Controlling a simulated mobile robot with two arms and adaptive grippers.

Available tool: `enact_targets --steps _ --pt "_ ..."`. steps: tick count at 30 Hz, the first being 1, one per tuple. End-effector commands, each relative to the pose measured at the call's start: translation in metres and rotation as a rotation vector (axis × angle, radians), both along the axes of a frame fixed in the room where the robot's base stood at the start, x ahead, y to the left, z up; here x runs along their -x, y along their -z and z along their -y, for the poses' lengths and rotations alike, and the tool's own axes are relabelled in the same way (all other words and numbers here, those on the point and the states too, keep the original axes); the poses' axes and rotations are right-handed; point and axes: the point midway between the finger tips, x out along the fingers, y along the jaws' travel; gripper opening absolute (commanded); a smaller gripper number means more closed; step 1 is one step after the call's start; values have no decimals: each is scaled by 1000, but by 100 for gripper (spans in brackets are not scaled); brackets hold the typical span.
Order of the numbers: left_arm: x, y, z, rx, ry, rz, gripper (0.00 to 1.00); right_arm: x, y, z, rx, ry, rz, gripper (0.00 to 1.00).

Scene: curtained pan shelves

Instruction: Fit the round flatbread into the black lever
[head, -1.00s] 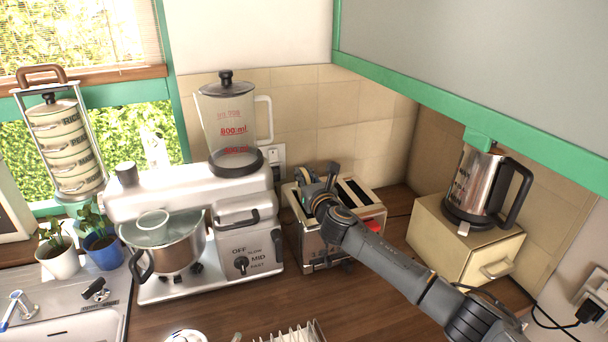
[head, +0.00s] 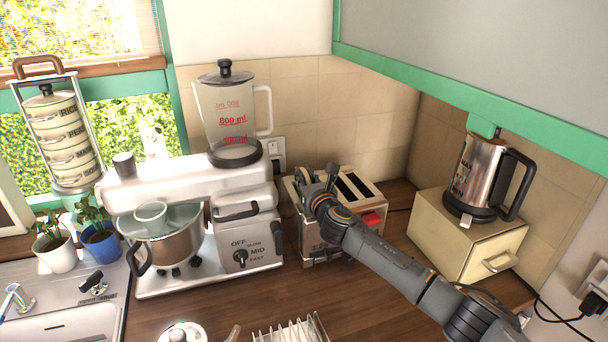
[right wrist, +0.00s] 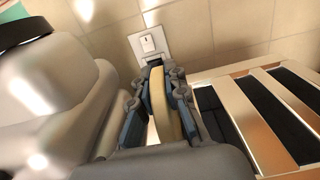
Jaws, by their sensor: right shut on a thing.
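My right gripper (head: 318,182) is over the left part of the toaster (head: 370,245), at its left slot side. In the right wrist view its fingers (right wrist: 158,100) are shut on the round flatbread (right wrist: 160,105), a tan disc seen edge-on and standing upright between them. In the head view the flatbread is mostly hidden by the gripper. The toaster's top with its black slots (right wrist: 296,90) lies just right of the fingers in the wrist view. I cannot tell whether the flatbread's lower edge is inside a slot. I cannot make out a black lever clearly. My left gripper is not in view.
A white stand mixer (head: 190,195) with a blender jug stands close left of the toaster. A kettle (head: 485,180) sits on a cream box (head: 465,235) at the right. A dish rack (head: 290,332) is at the front.

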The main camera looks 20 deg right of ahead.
Motion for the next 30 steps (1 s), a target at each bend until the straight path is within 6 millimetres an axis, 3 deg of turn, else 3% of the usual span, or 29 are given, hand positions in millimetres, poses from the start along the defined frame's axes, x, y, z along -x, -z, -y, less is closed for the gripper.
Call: enact_targets --steps 23,24,27,30 --pt "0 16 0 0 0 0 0 0 21 0 1 0 0 0" --pt "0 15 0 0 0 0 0 0 20 0 1 0 -1 21" --pt "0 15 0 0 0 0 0 0 21 0 1 0 -2 40" --pt "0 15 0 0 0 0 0 0 21 0 1 -1 -3 40"
